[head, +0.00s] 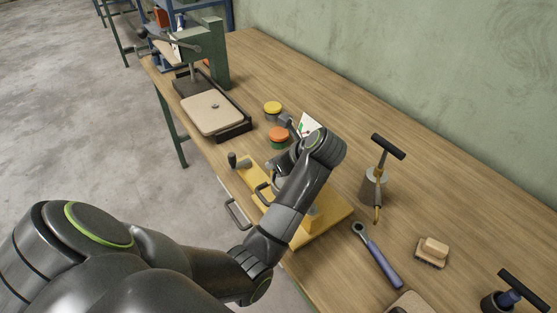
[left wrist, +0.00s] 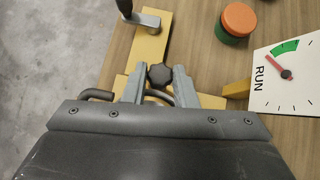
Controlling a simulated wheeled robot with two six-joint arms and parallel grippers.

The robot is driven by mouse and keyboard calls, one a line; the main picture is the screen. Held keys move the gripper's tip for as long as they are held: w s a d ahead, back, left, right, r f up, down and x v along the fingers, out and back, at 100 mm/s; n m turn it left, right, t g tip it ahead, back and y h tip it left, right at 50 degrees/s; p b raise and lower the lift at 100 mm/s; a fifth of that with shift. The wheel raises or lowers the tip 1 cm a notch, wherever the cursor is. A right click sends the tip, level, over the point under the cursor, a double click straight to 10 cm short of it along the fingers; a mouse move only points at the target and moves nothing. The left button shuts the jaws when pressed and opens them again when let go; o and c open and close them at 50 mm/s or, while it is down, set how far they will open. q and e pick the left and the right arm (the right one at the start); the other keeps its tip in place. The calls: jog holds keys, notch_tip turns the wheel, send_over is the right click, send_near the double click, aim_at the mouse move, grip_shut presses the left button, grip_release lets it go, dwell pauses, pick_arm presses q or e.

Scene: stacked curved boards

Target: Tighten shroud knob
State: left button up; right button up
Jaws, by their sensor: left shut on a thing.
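A black lobed knob (left wrist: 160,75) is in the left wrist view, between the two grey fingers of my left gripper (left wrist: 158,80). The fingers are shut on its sides. The knob is on a yellow fixture (left wrist: 149,47), which also shows in the head view (head: 327,217) at the front edge of the bench. In the head view my left arm covers the knob and most of the gripper. A white dial marked RUN (left wrist: 290,77), with a green sector and a red pointer, stands right of the knob. My right gripper is not in view.
A dark crank handle (head: 239,162) sits at the fixture's end. Cans with orange (head: 279,134) and yellow (head: 272,106) lids stand behind it. A ratchet wrench (head: 378,256), a brush (head: 432,252) and a T-handled tool (head: 386,147) lie or stand to the right. A press (head: 210,55) is further left.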

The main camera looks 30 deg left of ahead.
pick_arm(q)
jog(key=m+t, duration=0.1)
jog(key=m+t+h, duration=0.1)
jog(key=m, duration=0.1)
jog(key=shift+s+a, duration=0.1)
jog(key=shift+s, duration=0.1)
jog(key=shift+s+r+m+t+h+p, duration=0.1)
jog(key=shift+m+t+h+p, duration=0.35)
jog(key=shift+m+t, duration=0.5)
jog(key=shift+a+m+t+h+p, duration=0.1)
jog(key=shift+m+t+h+p, duration=0.45)
jog(key=shift+m, duration=0.7)
jog(key=o, duration=1)
